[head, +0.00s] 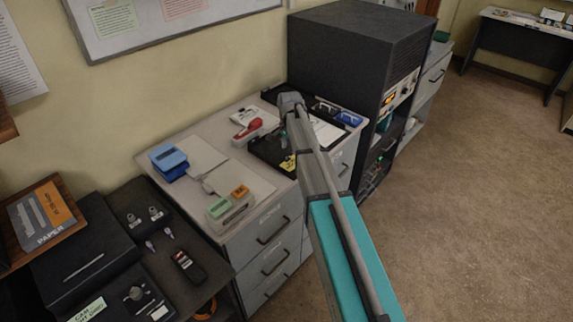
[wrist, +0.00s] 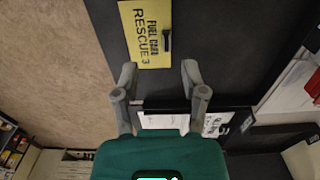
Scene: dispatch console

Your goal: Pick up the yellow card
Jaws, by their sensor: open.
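The yellow card (wrist: 145,40) reads "FUEL CARD RESCUE 3" and has a small dark clip or tab at its right side. It lies flat on a dark surface at the top of the wrist view. In the head view the yellow card (head: 288,163) is a small patch on the black tray (head: 262,148), beside my arm, which hides part of the area. My gripper (wrist: 159,72) is open and empty. In the wrist view its fingertips are just below the card's lower edge, apart from it. In the head view my arm hides the fingers.
A red stapler-like object (head: 247,131), a blue box (head: 168,160) and a box with green and orange tops (head: 230,208) stand on the grey cabinet (head: 262,225). A tall black rack (head: 345,60) rises behind the arm. The floor (head: 480,170) at right is clear.

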